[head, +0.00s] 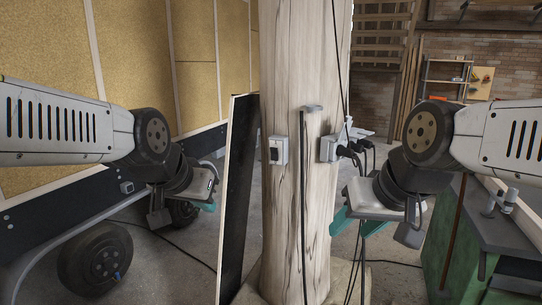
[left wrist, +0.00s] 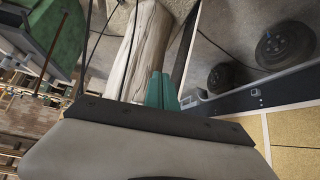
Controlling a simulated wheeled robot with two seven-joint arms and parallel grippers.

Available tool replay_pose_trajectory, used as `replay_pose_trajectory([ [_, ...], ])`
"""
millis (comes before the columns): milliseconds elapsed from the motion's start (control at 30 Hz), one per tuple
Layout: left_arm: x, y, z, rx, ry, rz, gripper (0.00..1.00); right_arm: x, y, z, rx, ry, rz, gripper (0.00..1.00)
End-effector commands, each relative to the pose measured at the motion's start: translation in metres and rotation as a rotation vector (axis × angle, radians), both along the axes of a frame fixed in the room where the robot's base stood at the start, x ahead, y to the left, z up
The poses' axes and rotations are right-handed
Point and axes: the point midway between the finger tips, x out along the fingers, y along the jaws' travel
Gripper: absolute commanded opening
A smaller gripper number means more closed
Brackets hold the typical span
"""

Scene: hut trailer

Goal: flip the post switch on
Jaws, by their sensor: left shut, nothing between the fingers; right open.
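The wooden post (head: 285,220) stands upright in the middle of the head view. A post switch (head: 278,150), a pale box with a dark face, is fixed on its front left side. My left gripper (head: 209,205) is to the left of the post, lower than the switch and apart from it. Its teal fingers (left wrist: 162,91) are shut and empty in the left wrist view, where the post (left wrist: 147,45) also shows but I cannot make out the switch. My right gripper (head: 353,222) is open and empty, right of the post.
A dark board (head: 238,185) leans between my left gripper and the post. A socket box (head: 328,149) with plugs and hanging cables is on the post's right side. The trailer wheel (head: 95,258) is at left, a green cabinet (head: 462,245) at right.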

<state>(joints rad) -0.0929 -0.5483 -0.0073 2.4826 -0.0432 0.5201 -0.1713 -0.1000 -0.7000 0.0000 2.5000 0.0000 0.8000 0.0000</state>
Motion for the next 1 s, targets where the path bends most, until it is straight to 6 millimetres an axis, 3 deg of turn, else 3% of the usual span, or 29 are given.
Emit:
replay_pose_trajectory([
  [200, 0.098, -0.002, -0.004, 0.208, -0.244, -0.179, 0.00, 0.000, 0.000, 0.000, 0.000, 0.000, 0.000, 0.47],
  [500, 0.202, -0.021, -0.014, 0.523, -0.605, -0.400, 0.00, 0.000, 0.000, 0.000, 0.000, 0.000, 0.000, 0.47],
  [733, 0.248, -0.043, -0.030, 0.766, -0.881, -0.518, 0.00, 0.000, 0.000, 0.000, 0.000, 0.000, 0.000, 0.47],
  [1000, 0.262, -0.067, -0.055, 1.036, -1.195, -0.551, 0.00, 0.000, 0.000, 0.000, 0.000, 0.000, 0.000, 0.47],
])
